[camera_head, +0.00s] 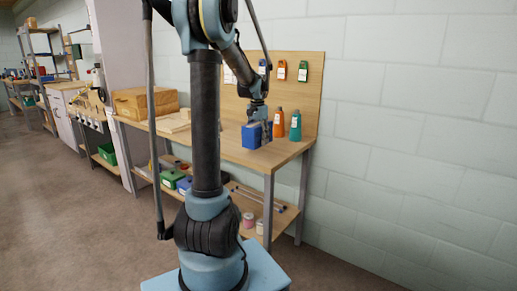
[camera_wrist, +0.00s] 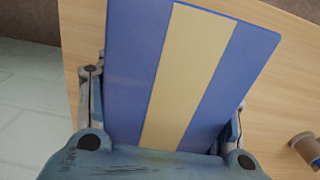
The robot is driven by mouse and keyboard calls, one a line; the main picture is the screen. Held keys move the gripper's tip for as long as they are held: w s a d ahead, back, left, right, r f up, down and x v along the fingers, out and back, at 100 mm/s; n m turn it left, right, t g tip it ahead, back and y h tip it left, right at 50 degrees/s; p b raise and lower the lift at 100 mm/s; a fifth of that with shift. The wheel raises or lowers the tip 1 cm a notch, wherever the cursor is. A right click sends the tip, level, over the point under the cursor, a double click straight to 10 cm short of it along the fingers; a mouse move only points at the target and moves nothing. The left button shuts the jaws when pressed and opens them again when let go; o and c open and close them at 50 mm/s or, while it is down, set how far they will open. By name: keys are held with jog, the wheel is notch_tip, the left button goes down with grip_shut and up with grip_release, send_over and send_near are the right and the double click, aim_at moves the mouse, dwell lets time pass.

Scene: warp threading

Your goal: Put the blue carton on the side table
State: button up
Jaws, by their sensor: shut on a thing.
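The blue carton (camera_head: 250,137) is at the right part of the wooden table (camera_head: 284,153). In the wrist view the carton (camera_wrist: 135,70) fills the middle, blue with a broad cream stripe. My gripper (camera_head: 258,112) reaches it from above in the head view. In the wrist view my gripper (camera_wrist: 163,112) has one finger on each side of the carton and is shut on it. The fingertips are partly hidden by the carton. I cannot tell whether its underside touches the table top. I cannot tell which table is the side table.
An orange bottle (camera_head: 278,123) and a green bottle (camera_head: 295,126) stand close to the carton's right. A brown box (camera_head: 143,103) stands at the table's far left. A pegboard (camera_head: 307,97) rises behind. Bins and rods lie on the lower shelf. The floor at left (camera_head: 60,200) is clear.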

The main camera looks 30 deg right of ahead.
aim_at(257, 153)
jog(key=shift+f, duration=2.2)
jog(key=shift+c, duration=0.2)
jog(key=o, duration=1.4)
jog(key=shift+f, duration=0.1)
jog(key=shift+c, duration=0.2)
jog(key=shift+o, duration=0.2)
